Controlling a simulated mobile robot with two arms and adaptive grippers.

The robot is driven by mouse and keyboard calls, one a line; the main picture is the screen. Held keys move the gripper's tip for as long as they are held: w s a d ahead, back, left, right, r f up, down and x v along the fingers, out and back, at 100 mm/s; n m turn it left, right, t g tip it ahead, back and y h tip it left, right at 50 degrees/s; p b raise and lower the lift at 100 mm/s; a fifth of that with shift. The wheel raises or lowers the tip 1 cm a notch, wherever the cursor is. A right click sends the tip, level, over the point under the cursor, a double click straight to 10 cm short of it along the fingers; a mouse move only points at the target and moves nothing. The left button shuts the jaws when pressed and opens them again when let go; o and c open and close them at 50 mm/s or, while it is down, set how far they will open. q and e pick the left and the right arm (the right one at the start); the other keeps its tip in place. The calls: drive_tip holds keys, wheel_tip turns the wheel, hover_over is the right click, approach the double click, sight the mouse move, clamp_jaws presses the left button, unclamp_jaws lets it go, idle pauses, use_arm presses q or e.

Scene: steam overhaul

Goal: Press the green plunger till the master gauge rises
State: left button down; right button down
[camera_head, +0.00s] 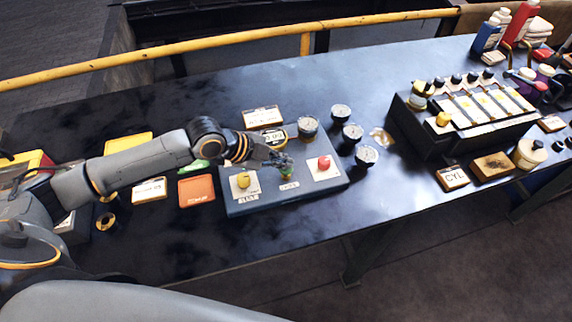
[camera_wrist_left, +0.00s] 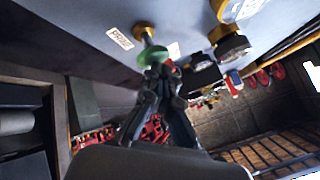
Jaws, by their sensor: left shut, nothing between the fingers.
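The green plunger (camera_head: 287,173) stands on the blue-grey panel box (camera_head: 240,207), between the yellow button (camera_head: 243,181) and the red button (camera_head: 324,162). My left gripper (camera_head: 281,162) is shut and empty, and its fingers partly hide the plunger. In the left wrist view the plunger's green disc (camera_wrist_left: 152,54) lies right at the shut fingertips (camera_wrist_left: 161,72); I cannot tell whether they touch. A round gauge (camera_head: 307,126) sits at the box's back edge. It may be the master gauge; its needle is too small to read. My right gripper is not in view.
Loose gauges (camera_head: 341,112), (camera_head: 352,132) and (camera_head: 367,156) stand right of the box. An orange tray (camera_head: 196,191) lies left of it. A black rack (camera_head: 440,138) stands further right. The dark tabletop (camera_head: 270,244) is clear in front.

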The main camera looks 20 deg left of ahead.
use_arm(q)
drive_tip(key=shift+s+f+b, duration=0.1)
drive_tip(key=shift+f+b, duration=0.3)
drive_tip(key=shift+f, duration=0.65)
idle(0.6)
drive_tip(key=shift+r+p, duration=1.7)
drive_tip(key=shift+r, duration=0.15)
drive_tip(key=shift+w+r, duration=0.2)
drive_tip(key=shift+r, duration=0.1)
wheel_tip(320, 180, up, 5)
drive_tip(key=p, duration=0.4)
drive_tip(key=shift+f, duration=0.2)
drive_tip(key=shift+f, duration=0.1)
